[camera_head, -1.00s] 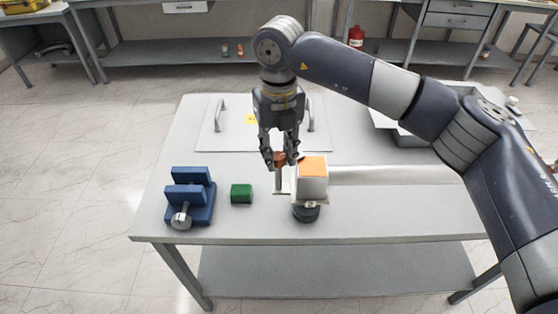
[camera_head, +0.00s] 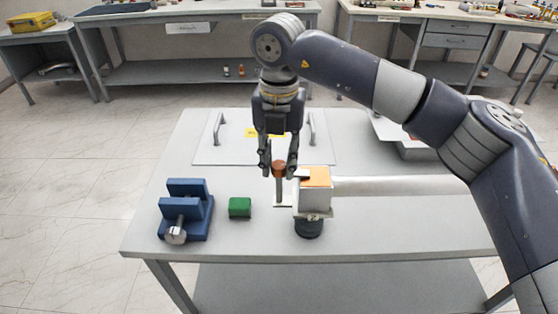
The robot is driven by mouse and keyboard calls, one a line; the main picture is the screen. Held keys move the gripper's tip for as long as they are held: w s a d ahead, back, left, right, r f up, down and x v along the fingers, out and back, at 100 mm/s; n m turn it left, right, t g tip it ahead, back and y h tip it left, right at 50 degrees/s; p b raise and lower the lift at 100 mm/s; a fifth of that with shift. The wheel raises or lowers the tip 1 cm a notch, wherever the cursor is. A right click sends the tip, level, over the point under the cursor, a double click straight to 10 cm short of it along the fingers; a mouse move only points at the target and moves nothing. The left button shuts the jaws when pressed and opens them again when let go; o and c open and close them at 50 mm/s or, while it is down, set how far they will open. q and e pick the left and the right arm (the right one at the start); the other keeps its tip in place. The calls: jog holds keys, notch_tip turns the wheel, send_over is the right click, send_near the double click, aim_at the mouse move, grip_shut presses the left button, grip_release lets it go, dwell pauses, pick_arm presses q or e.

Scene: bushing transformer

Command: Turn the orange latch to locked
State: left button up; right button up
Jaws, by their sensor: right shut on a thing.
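The orange-brown latch knob (camera_head: 279,168) sits on a thin upright grey stem, just left of a pale box with an orange top (camera_head: 316,177). The box stands on a dark round base (camera_head: 308,228) on the table. My right gripper (camera_head: 279,170) points down with one finger on each side of the knob and is shut on it. The fingers hide part of the knob, and I cannot tell the latch's exact angle. My left gripper is not in view.
A long pale bar (camera_head: 400,185) runs right from the box. A green block (camera_head: 240,207) and a blue vise-like fixture (camera_head: 186,210) stand to the left. Behind lies a flat panel with two handles (camera_head: 312,130). The table (camera_head: 240,247) is clear in front.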

aim_at(279, 165)
jog(key=o, duration=1.1)
jog(key=shift+c, duration=0.2)
jog(key=shift+r, duration=0.1)
notch_tip(279, 165, up, 12)
